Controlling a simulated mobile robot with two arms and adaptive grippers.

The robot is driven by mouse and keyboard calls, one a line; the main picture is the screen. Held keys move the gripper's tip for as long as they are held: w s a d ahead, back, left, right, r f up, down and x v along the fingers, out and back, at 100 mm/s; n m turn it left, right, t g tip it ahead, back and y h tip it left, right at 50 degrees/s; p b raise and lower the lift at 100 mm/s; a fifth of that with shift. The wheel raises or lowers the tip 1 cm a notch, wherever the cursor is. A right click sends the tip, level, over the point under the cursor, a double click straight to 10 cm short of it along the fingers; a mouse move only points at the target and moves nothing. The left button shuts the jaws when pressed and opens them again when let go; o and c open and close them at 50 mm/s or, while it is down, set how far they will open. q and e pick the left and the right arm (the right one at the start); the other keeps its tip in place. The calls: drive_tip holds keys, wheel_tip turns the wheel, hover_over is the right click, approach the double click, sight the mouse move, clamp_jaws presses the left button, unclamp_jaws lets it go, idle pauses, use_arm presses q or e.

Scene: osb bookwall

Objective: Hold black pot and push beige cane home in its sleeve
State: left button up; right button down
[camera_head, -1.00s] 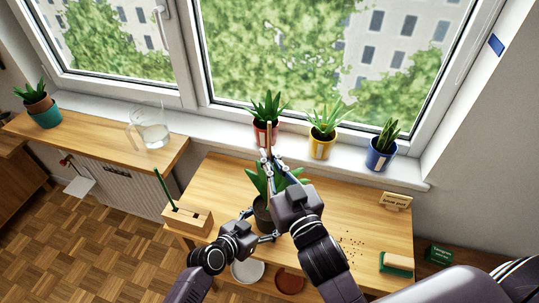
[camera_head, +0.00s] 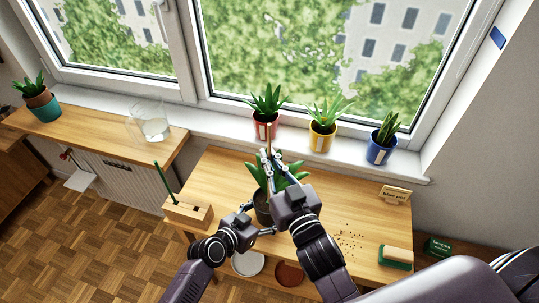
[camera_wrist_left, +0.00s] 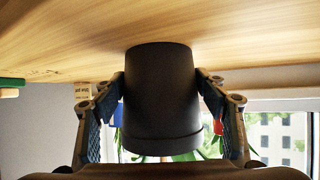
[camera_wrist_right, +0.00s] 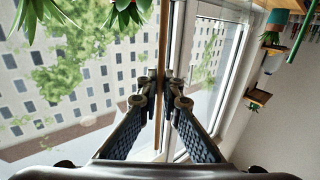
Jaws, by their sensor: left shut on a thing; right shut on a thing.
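The black pot (camera_head: 262,208) stands on the wooden table with a green spiky plant in it. It also shows in the left wrist view (camera_wrist_left: 160,95), where my left gripper (camera_wrist_left: 162,82) has one finger on each side of it. In the head view my left gripper (camera_head: 259,218) is at the pot's near side, shut on it. The beige cane (camera_head: 268,138) rises upright above the plant. My right gripper (camera_head: 269,158) is shut on the cane above the leaves; the right wrist view shows the cane (camera_wrist_right: 163,45) between its fingertips (camera_wrist_right: 163,98). The sleeve is hidden.
Red (camera_head: 265,128), yellow (camera_head: 321,141) and blue (camera_head: 381,150) plant pots line the sill behind. A wooden block (camera_head: 187,213) with a green stick stands left. A sign (camera_head: 395,194), sponge (camera_head: 396,255) and dark crumbs (camera_head: 349,240) lie right. The table's back-left area is clear.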

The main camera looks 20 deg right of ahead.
drive_tip(key=shift+f, duration=1.15)
drive_tip(key=c, duration=2)
unclamp_jaws()
drive_tip(key=shift+c, duration=0.2)
drive_tip(key=s, duration=1.2)
drive_tip(key=shift+d, duration=0.4)
use_arm(q)
drive_tip(key=o, duration=0.9)
drive_tip(key=shift+o, duration=0.2)
